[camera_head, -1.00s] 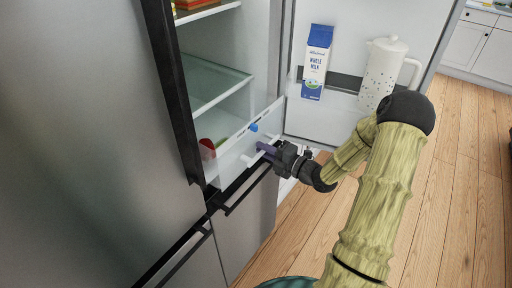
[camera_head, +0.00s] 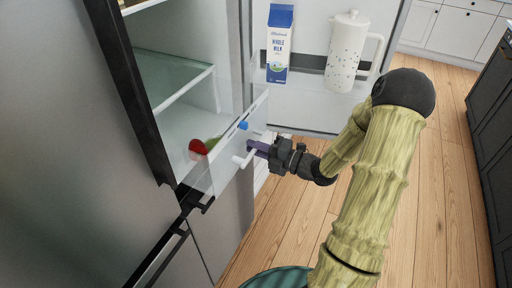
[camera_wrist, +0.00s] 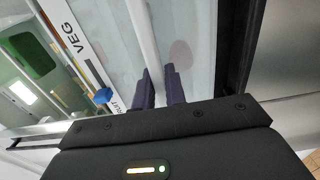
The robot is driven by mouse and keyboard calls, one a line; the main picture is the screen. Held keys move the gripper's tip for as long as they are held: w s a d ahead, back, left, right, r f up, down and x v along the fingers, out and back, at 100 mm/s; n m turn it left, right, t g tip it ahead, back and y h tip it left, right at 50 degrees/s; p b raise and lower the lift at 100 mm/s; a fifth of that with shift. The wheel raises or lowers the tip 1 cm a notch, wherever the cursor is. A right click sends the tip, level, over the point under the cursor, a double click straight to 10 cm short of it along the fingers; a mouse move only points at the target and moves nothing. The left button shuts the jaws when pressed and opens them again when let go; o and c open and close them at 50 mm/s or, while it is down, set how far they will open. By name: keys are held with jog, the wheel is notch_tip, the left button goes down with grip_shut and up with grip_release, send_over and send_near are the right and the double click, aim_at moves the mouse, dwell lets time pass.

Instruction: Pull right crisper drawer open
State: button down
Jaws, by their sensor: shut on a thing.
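The clear crisper drawer (camera_head: 222,168) sits low in the open fridge, its front panel standing out past the fridge's near edge. Its white bar handle (camera_head: 241,160) also shows in the wrist view (camera_wrist: 149,38), running between my fingers. My gripper (camera_head: 254,148) is shut on this handle; its purple fingers show in the wrist view (camera_wrist: 160,88). A blue slider (camera_head: 243,126) is on the panel, and the wrist view shows a "VEG" label (camera_wrist: 73,37) and a partly hidden fruit label.
The fridge door (camera_head: 310,105) stands open behind the drawer, holding a milk carton (camera_head: 279,45) and a speckled white pitcher (camera_head: 346,52). A glass shelf (camera_head: 180,85) is above the drawer. Wooden floor (camera_head: 440,180) is clear to the right.

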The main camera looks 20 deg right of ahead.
jog(key=c, duration=1.4)
grip_release()
jog(key=shift+c, duration=0.2)
jog(key=shift+d, duration=0.1)
jog(key=b+v, duration=0.1)
jog(key=v, duration=1.6)
